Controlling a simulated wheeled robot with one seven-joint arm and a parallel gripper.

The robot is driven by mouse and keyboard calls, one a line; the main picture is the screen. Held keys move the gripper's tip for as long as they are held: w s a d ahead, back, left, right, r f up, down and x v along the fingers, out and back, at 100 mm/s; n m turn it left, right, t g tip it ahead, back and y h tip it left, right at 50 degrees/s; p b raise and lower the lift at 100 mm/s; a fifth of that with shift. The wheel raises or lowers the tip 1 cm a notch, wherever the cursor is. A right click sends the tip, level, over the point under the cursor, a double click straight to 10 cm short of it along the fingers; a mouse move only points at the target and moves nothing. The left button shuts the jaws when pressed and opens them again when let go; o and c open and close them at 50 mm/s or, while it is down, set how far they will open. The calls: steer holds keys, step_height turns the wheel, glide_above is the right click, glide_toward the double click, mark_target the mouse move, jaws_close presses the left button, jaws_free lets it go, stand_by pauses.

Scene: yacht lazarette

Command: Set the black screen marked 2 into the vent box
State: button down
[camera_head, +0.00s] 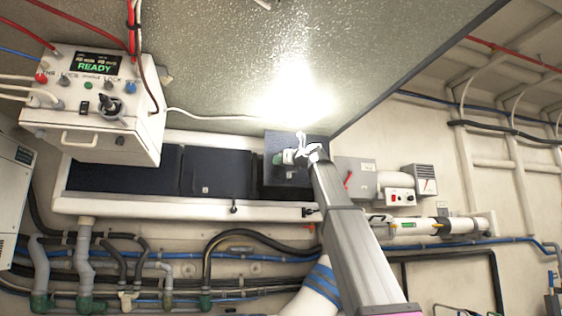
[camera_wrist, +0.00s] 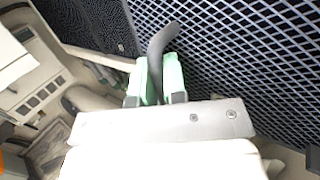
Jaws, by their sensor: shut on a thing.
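My gripper (camera_head: 284,158) has green fingertips, which the wrist view (camera_wrist: 161,82) shows shut on a curved dark tab (camera_wrist: 163,40). The tab belongs to a black mesh screen (camera_wrist: 250,65), also seen in the head view (camera_head: 285,141). No number on it is readable. The vent box (camera_head: 140,207) is a long pale frame on the wall. A left dark panel (camera_head: 120,168) and a middle dark panel (camera_head: 215,175) sit in it. The held screen is tilted in front of its right end, where a dark bay partly shows. Whether screen and frame touch is unclear.
A white control box (camera_head: 105,115) reading READY hangs at upper left, with cables. Pipes and hoses (camera_head: 180,275) run below the vent box. A grey switch box (camera_head: 355,175) and a white cylinder (camera_head: 430,226) are at right. A slanted overhead panel (camera_head: 220,60) is above.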

steer(key=w+a, duration=0.3)
steer(key=w, duration=0.9)
steer(key=shift+a, duration=0.25)
stand_by(0.9)
steer(key=shift+w, duration=0.1)
steer(key=shift+f, duration=2.6)
stand_by(2.4)
steer(key=c, duration=1.1)
jaws_free()
